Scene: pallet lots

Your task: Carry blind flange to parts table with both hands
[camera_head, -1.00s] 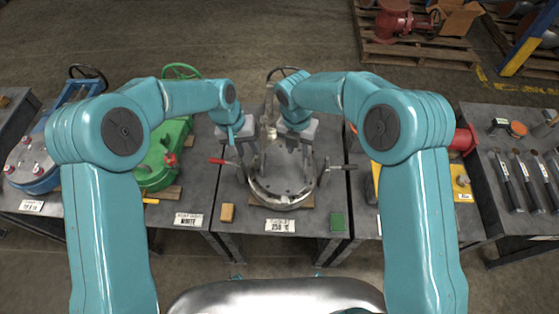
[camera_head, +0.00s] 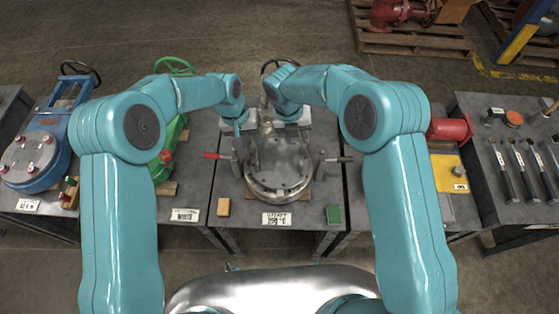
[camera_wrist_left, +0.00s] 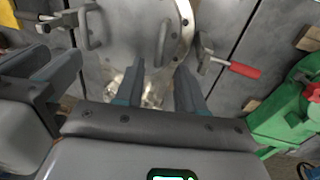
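The blind flange, a round grey metal disc (camera_head: 278,178), lies over the middle table, with upright handles on it. In the left wrist view, one handle (camera_wrist_left: 162,42) stands just beyond and between the fingertips of my left gripper (camera_wrist_left: 158,72), which is open and empty. My right gripper (camera_wrist_left: 42,66) shows at the left of that view with its fingers apart, near another handle (camera_wrist_left: 88,27). In the head view both grippers are at the far side of the flange, partly hidden by my wrists. Which table is the parts table I cannot tell.
Clamps with a red handle (camera_head: 213,156) and a black handle (camera_head: 342,160) flank the flange. Blue (camera_head: 38,160) and green valves stand left; a table with tools (camera_head: 518,165) stands right.

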